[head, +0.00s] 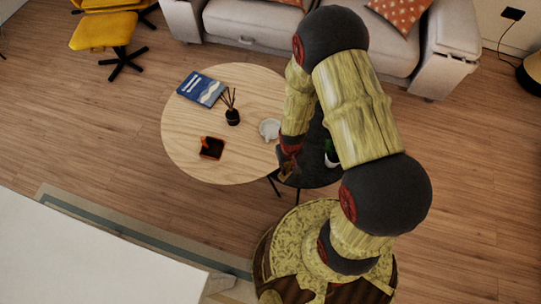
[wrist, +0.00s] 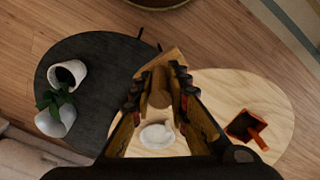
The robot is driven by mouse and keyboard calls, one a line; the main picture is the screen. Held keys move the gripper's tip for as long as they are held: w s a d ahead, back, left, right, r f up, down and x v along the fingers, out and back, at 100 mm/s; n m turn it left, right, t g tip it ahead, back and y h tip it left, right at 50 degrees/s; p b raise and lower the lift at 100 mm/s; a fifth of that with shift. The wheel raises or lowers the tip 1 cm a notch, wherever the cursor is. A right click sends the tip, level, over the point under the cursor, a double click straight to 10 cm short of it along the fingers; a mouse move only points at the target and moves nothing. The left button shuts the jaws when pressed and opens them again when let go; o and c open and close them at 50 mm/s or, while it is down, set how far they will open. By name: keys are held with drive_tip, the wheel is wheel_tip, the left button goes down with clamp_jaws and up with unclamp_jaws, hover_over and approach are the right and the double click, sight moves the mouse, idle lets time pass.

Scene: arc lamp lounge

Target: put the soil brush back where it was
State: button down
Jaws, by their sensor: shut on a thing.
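The soil brush (wrist: 159,88), a brown wooden-looking piece, is between the fingers of my gripper (wrist: 158,97) in the wrist view. The gripper is shut on it and holds it over the area where the dark table and the pale wooden table meet. In the head view my gripper (head: 287,167) is at the right edge of the wooden table, partly hidden by my arm; the brush is hard to make out there.
The wooden table (head: 187,130) holds a blue book (head: 201,89), a black reed diffuser (head: 232,117), an orange-red tray-like thing (head: 212,148) and a white dish (head: 269,129). The dark table (wrist: 98,60) holds white pots (wrist: 68,74) with a green plant (wrist: 55,98). A sofa (head: 240,27) stands behind.

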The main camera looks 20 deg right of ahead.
drive_tip(key=shift+w+a+f+b, duration=0.3)
drive_tip(key=shift+w+f+b, duration=0.9)
drive_tip(key=shift+w+f, duration=1.05)
drive_tip(key=shift+w+a+f+b, duration=0.35)
drive_tip(key=shift+w+f+b, duration=0.9)
drive_tip(key=shift+w+f, duration=0.95)
drive_tip(key=shift+w+a+f+b, duration=0.3)
drive_tip(key=shift+w+f+b, duration=0.9)
drive_tip(key=shift+w+f, duration=1.05)
drive_tip(key=shift+w+r, duration=0.1)
drive_tip(key=shift+w, duration=0.1)
drive_tip(key=c, duration=1.7)
unclamp_jaws()
drive_tip(key=shift+c, duration=0.2)
drive_tip(key=shift+r, duration=0.1)
